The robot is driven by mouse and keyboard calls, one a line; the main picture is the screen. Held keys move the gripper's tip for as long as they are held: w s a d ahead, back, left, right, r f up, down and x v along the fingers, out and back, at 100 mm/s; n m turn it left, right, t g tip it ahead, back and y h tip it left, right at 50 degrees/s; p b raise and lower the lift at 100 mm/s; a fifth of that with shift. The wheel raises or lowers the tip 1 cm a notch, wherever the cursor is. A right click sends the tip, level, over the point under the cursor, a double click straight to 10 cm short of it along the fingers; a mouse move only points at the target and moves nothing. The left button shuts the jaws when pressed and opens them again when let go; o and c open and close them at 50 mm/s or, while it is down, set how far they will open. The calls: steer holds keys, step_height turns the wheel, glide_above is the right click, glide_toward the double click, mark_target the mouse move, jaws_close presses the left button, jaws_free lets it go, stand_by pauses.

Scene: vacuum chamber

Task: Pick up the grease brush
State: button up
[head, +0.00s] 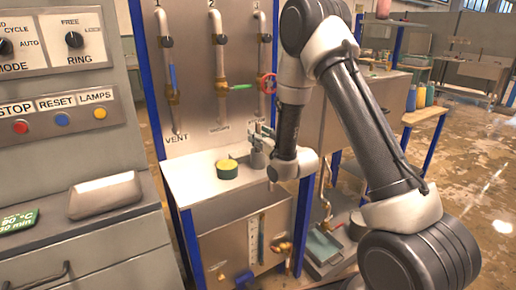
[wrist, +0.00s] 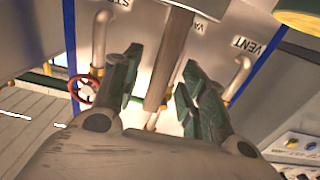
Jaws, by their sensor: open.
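A pale tan handle (wrist: 168,62), which I take to be the grease brush, rises from a grey pot (wrist: 205,6) at the top of the upside-down wrist view. My gripper (wrist: 160,70) is open, with one dark green-padded finger on each side of the handle. I see gaps beside the handle and no clear contact. The brush's bristles are not visible. In the head view the grey pot (head: 257,158) stands on the pale bench, and my gripper (head: 262,132) is just above it, small and partly merged with the pot. I cannot make out the brush there.
A yellow-topped green tin (head: 227,169) stands on the bench (head: 200,185) left of the pot. It also shows in the wrist view (wrist: 302,18). Behind is a panel (head: 200,60) with pipes, valves and a red handwheel (head: 267,83). A control console (head: 60,120) stands left.

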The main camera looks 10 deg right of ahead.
steer(key=shift+w+a, duration=0.15)
steer(key=shift+w, duration=0.35)
steer(key=shift+c, duration=0.2)
jaws_close()
steer(key=shift+r, duration=0.1)
